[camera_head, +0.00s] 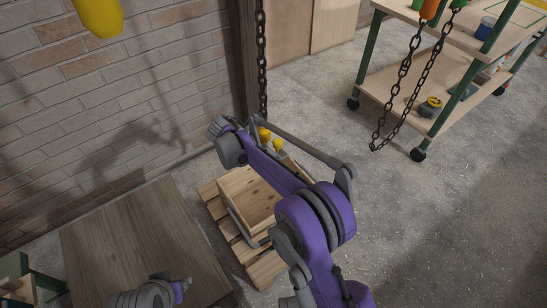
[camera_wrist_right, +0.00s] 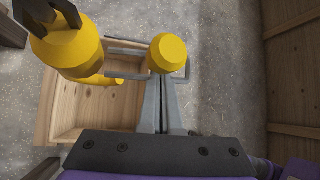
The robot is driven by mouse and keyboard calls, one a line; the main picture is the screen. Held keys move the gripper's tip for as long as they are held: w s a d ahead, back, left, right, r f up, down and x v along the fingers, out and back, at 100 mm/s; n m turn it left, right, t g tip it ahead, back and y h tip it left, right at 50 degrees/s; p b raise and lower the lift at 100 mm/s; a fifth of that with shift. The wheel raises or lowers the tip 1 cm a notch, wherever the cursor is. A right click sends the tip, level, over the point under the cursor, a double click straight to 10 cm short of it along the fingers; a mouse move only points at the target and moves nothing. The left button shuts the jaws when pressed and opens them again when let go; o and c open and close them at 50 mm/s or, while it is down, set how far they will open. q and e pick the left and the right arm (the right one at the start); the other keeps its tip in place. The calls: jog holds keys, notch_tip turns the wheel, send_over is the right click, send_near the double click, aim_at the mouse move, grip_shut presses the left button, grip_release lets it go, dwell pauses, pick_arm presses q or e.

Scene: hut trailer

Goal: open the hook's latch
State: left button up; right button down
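The yellow hook (camera_wrist_right: 72,45) hangs from a dark chain link at the upper left of the right wrist view. Its curved lower part (camera_wrist_right: 100,80) and a rounded yellow end (camera_wrist_right: 168,53) also show there. In the head view its yellow parts (camera_head: 264,134) appear beside the hanging chain, partly behind my right arm. I cannot clearly make out the latch. My right gripper (camera_wrist_right: 164,85) has its grey fingers together, with only a thin line between them. Its tips reach the rounded yellow end; I cannot tell whether they touch. My left gripper is not visible; part of my left arm shows at bottom left.
An open wooden crate (camera_head: 232,184) sits on a pallet (camera_head: 268,268) below the hook. A wooden tabletop (camera_head: 130,240) stands left. A wheeled shelf cart (camera_head: 395,95) and a hanging chain loop (camera_head: 405,75) are at the right. The floor between is open.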

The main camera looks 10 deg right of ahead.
jog(key=shift+w+r, duration=0.25)
jog(key=shift+r, duration=0.45)
jog(key=shift+a+r, duration=0.1)
dwell(0.4)
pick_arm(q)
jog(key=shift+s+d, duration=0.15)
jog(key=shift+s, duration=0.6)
pick_arm(e)
jog(key=a+r, duration=0.3)
jog(key=a, duration=0.4)
jog(key=shift+s+a+r, duration=0.15)
jog(key=shift+s+a, duration=0.1)
jog(key=shift+s, duration=0.2)
